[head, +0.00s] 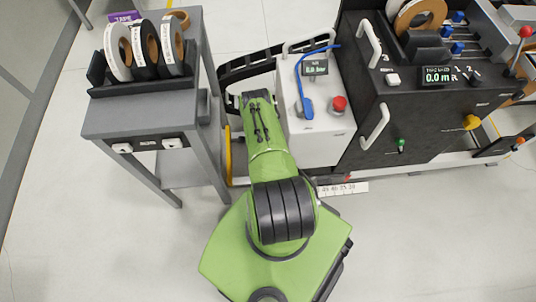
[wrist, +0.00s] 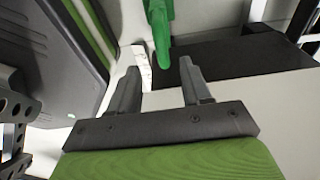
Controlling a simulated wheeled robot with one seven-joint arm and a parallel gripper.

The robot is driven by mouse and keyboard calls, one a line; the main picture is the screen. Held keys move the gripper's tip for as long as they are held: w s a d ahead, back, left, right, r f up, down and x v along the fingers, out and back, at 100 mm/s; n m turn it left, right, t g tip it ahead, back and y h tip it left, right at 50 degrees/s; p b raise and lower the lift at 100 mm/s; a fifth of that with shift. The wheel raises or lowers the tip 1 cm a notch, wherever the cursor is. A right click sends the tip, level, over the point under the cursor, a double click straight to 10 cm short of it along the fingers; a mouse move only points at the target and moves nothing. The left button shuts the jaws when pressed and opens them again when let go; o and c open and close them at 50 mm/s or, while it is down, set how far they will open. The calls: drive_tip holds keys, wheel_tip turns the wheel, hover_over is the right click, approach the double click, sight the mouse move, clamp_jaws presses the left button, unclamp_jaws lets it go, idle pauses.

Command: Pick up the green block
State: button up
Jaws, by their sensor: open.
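A bright green, elongated piece (wrist: 161,30) hangs into the top of the wrist view. Its rounded lower end shows near the gap between my fingertips, and I cannot tell how far beyond them it is. I cannot tell whether it is the green block. My gripper (wrist: 160,68) is open, with nothing seen gripped between its two grey fingers. In the head view my gripper is hidden under my green arm. A small green knob (head: 401,144) shows on the front of the dark machine; no separate green block is clear there.
A grey table (head: 140,118) with a rack of tape rolls (head: 145,50) stands at left. A white cabinet (head: 318,115) with a red button (head: 339,103) stands beside the dark machine (head: 375,100). A marked white strip (head: 343,188) lies low in front. Floor at lower right is clear.

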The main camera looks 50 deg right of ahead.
drive_tip(key=f+b, duration=0.1)
drive_tip(key=f, duration=0.1)
drive_tip(key=f+b, duration=0.1)
drive_tip(key=f, duration=0.2)
drive_tip(key=d+f+b, duration=0.1)
drive_tip(key=f+b, duration=0.1)
drive_tip(key=f, duration=0.1)
drive_tip(key=shift+s, duration=0.25)
drive_tip(key=shift+a+r, duration=0.1)
clamp_jaws()
